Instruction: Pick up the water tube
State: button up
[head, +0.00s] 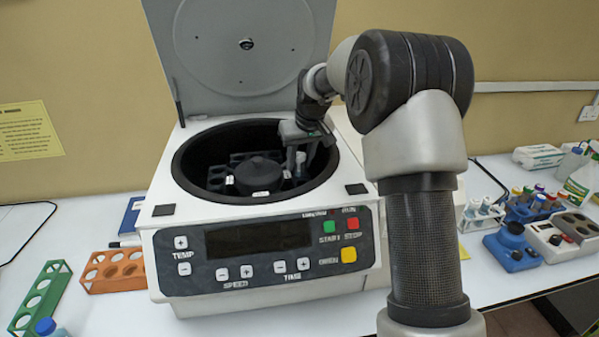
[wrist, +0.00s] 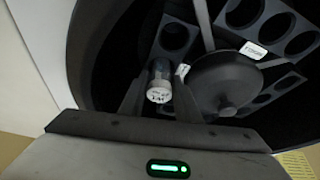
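A tube with a white, lettered cap (wrist: 158,92) stands upright in the rotor inside the open centrifuge (head: 215,291). The lettering is too small to read, so I cannot tell whether it is the water tube. In the head view the tube (head: 300,158) is at the right side of the bowl. My gripper (head: 301,160) reaches down into the bowl from above. In the wrist view my gripper (wrist: 160,85) has one finger on each side of the tube, close to it. I cannot tell whether the fingers touch it. The tube's lower part is hidden.
The rotor hub (wrist: 222,80) and empty rotor holes lie close to the tube. The bowl wall surrounds my gripper, and the raised lid (head: 240,50) stands behind. Racks of tubes (head: 525,203) stand at right; an orange rack (head: 112,270) and green rack (head: 40,295) at left.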

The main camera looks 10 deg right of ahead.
jog(key=c, duration=0.6)
jog(key=shift+o, duration=0.2)
notch_tip(320, 180, up, 10)
jog(key=shift+r, duration=0.1)
dwell(0.3)
